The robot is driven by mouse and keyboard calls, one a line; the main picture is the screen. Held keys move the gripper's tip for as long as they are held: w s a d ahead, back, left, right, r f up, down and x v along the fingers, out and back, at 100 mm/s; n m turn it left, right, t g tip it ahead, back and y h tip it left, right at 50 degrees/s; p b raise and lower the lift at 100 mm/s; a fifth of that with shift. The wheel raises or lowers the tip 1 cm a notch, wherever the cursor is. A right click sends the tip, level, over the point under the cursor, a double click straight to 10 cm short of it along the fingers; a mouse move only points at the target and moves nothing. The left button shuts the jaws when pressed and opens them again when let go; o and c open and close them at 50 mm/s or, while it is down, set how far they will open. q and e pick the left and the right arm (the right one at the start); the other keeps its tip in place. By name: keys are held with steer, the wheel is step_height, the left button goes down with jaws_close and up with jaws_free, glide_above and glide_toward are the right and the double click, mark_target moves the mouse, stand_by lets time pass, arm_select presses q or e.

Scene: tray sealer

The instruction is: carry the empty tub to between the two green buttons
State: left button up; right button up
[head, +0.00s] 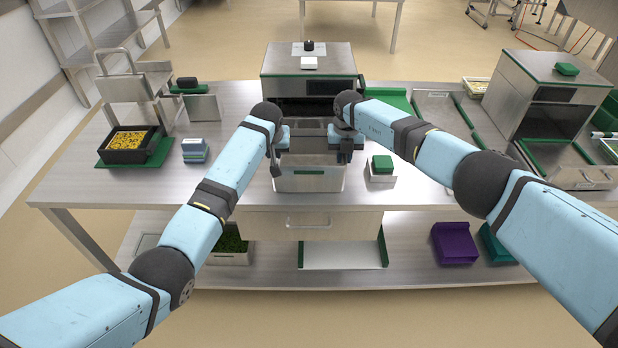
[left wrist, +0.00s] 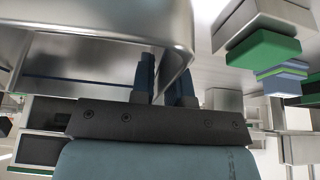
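The empty tub (head: 309,181), a grey metal pan, is at the middle front of the table. My left gripper (head: 280,142) is at its left wall and my right gripper (head: 346,143) at its right wall; both look shut on the walls. The tub's metal wall (left wrist: 110,22) fills the top left of the left wrist view, with the left fingers (left wrist: 166,85) at its edge. One green button (head: 382,162) sits on a small grey box right of the tub. Another green button (left wrist: 262,48) shows in the left wrist view; in the head view my left arm seems to hide it.
A metal machine (head: 309,62) stands behind the tub. A blue and green stack (head: 194,151) and a black tray of yellow pieces (head: 128,154) are to the left. Another machine (head: 545,90) stands right. The shelf below holds a purple block (head: 455,243).

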arm_select(q)
steer(key=shift+o, duration=0.9)
arm_select(e)
steer(key=shift+o, duration=0.9)
steer(key=shift+r, duration=0.1)
arm_select(q)
steer(key=shift+r, duration=0.1)
steer(key=v, duration=1.1)
steer(key=shift+s+r, duration=0.25)
steer(key=shift+r, duration=0.2)
arm_select(e)
steer(key=shift+r, duration=0.15)
step_height(320, 180, up, 12)
steer(key=shift+f, duration=0.15)
